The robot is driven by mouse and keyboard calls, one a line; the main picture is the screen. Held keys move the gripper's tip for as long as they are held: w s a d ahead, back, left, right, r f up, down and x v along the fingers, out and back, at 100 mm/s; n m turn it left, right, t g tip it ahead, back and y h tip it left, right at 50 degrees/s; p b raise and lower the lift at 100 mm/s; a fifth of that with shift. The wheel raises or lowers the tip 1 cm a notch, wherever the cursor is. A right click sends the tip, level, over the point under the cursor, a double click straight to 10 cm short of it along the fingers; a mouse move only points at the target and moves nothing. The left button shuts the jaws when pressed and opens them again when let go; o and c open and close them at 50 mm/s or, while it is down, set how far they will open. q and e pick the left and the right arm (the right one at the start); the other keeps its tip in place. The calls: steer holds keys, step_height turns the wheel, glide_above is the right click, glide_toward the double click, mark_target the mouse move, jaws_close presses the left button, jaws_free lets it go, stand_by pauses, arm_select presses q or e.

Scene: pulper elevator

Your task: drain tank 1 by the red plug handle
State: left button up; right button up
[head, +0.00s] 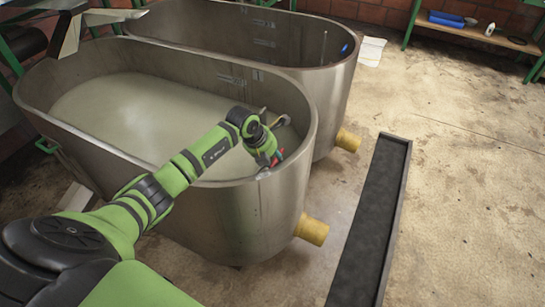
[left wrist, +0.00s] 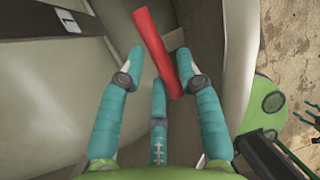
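Tank 1 is the near steel tank (head: 255,205), filled with pale cloudy liquid (head: 130,115). A number 1 plate (left wrist: 68,20) shows in the left wrist view. My left arm reaches over the tank's right end, and my left gripper (head: 272,158) is just inside its rim. In the left wrist view the teal fingers of the left gripper (left wrist: 157,68) are spread apart. The red plug handle (left wrist: 153,45) slants between them, close to the right finger, with a gap to the left finger. I cannot tell whether any finger touches it.
A second steel tank (head: 335,92) stands behind. Yellow outlets (head: 311,229) stick out from both tanks toward a long dark floor channel (head: 372,225). A wooden bench (head: 475,33) with small items stands at the back right. The floor on the right is clear.

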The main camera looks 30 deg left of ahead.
arm_select(q)
steer(key=shift+w+a+f, duration=0.1)
steer(key=shift+w+f, duration=0.05)
steer(key=shift+f, duration=0.05)
jaws_close()
step_height(320, 180, up, 9)
steer(key=p, duration=0.5)
steer(key=shift+w+p, duration=0.15)
steer(key=shift+p, duration=0.25)
arm_select(e)
steer(key=r, duration=0.5)
steer(key=shift+a+r, duration=0.35)
arm_select(q)
steer(key=shift+r, duration=0.1)
jaws_free()
